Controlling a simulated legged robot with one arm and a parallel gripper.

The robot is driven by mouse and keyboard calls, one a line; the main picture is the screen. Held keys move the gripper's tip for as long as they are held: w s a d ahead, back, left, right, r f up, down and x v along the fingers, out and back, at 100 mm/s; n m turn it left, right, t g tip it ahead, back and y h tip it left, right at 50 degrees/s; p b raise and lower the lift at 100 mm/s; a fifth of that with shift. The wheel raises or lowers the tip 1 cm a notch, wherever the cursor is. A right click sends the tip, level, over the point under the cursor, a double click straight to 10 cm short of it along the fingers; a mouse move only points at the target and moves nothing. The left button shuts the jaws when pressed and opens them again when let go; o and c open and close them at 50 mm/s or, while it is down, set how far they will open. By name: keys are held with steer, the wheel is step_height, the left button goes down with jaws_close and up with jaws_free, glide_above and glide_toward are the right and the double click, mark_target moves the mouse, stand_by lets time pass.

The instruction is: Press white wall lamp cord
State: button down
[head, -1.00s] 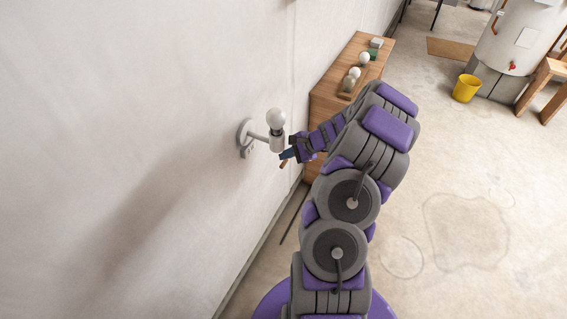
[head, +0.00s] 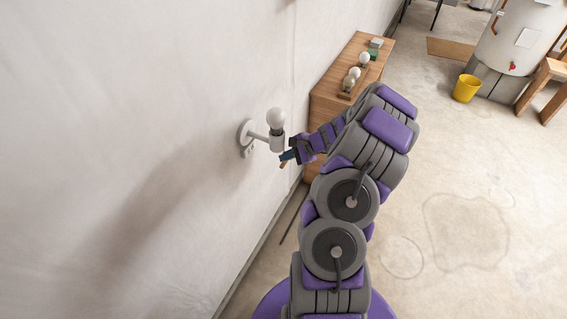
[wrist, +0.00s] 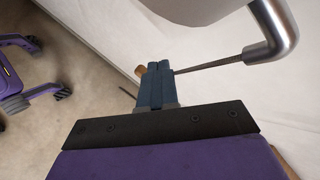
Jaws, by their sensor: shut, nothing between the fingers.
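The white wall lamp (head: 276,126) juts from the wall with a round bulb on top. In the wrist view its pale body (wrist: 190,8) and metal arm (wrist: 272,28) fill the top right. A thin dark cord (wrist: 212,62) runs from the lamp to my fingertips, and a brown end piece (wrist: 140,71) shows on their other side. That end also shows in the head view (head: 283,164). My gripper (head: 288,156) is just below the lamp, with its blue fingers (wrist: 156,82) shut. The fingers hide part of the cord; I cannot tell whether they touch it.
A wooden cabinet (head: 326,90) with bulbs on top stands against the wall beyond my gripper. A yellow bucket (head: 466,89) stands by a tank. The floor to the right is clear.

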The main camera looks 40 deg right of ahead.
steer(key=shift+f+b, duration=0.35)
steer(key=shift+f, duration=0.75)
stand_by(1.2)
steer(key=shift+r, duration=0.2)
steer(key=shift+r+p, duration=1.3)
steer(key=shift+r, duration=0.1)
step_height(320, 180, up, 6)
steer(key=p, duration=0.4)
steer(key=shift+p, duration=0.3)
steer(key=shift+s, duration=0.1)
